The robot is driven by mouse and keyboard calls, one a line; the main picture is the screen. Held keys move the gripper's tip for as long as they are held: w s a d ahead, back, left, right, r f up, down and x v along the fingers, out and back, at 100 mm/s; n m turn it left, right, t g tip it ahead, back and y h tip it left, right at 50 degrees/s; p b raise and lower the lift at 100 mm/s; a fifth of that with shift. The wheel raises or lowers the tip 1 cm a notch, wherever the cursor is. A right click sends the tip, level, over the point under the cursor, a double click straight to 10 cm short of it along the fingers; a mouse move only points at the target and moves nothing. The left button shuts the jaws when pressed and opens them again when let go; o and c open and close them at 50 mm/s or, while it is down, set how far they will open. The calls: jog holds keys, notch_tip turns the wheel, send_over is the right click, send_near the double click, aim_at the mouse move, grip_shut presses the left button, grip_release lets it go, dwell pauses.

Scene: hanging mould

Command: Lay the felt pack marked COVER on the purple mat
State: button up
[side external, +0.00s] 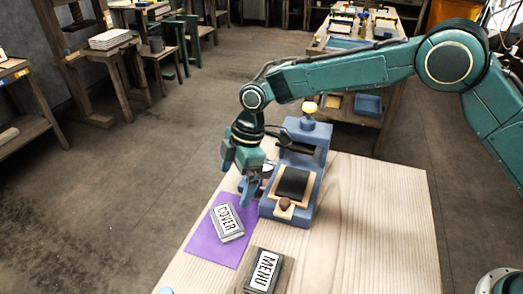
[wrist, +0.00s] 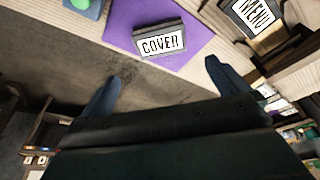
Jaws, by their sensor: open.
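The felt pack marked COVER (side external: 229,222) is a grey block with a white label, and it lies on the purple mat (side external: 204,245). In the wrist view the COVER pack (wrist: 160,45) also rests on the purple mat (wrist: 195,20). My gripper (side external: 250,190) is open and empty, above the mat's back edge and apart from the pack. In the wrist view its two fingers (wrist: 160,85) are spread wide with nothing between them.
A pack marked MENU (side external: 263,271) sits on a dark wooden block at the table's front. A blue press (side external: 301,190) with a dark plate stands right beside my gripper. The pale wooden table (side external: 375,230) is clear on the right.

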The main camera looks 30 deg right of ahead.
jog(key=s+d+r+m+t, duration=0.1)
jog(key=s+d+r+m, duration=0.2)
jog(key=d+r, duration=0.35)
jog(key=s+d+r+m+t+h, duration=0.1)
jog(key=s+d+r+m, duration=0.25)
jog(key=d+r, duration=0.3)
jog(key=s+d+r+m+t, duration=0.1)
jog(key=s+d+r+m, duration=0.1)
jog(key=s+d+r, duration=0.35)
jog(key=s+d+m+t+h, duration=0.1)
jog(key=s+d+m, duration=0.3)
jog(key=s+d, duration=0.3)
jog(key=s+d+r+m+t+h, duration=0.1)
jog(key=s+d+m, duration=0.4)
jog(key=s, duration=0.8)
jog(key=d, duration=0.2)
jog(key=shift+s+d+r+t, duration=0.2)
jog(key=shift+d+t, duration=0.1)
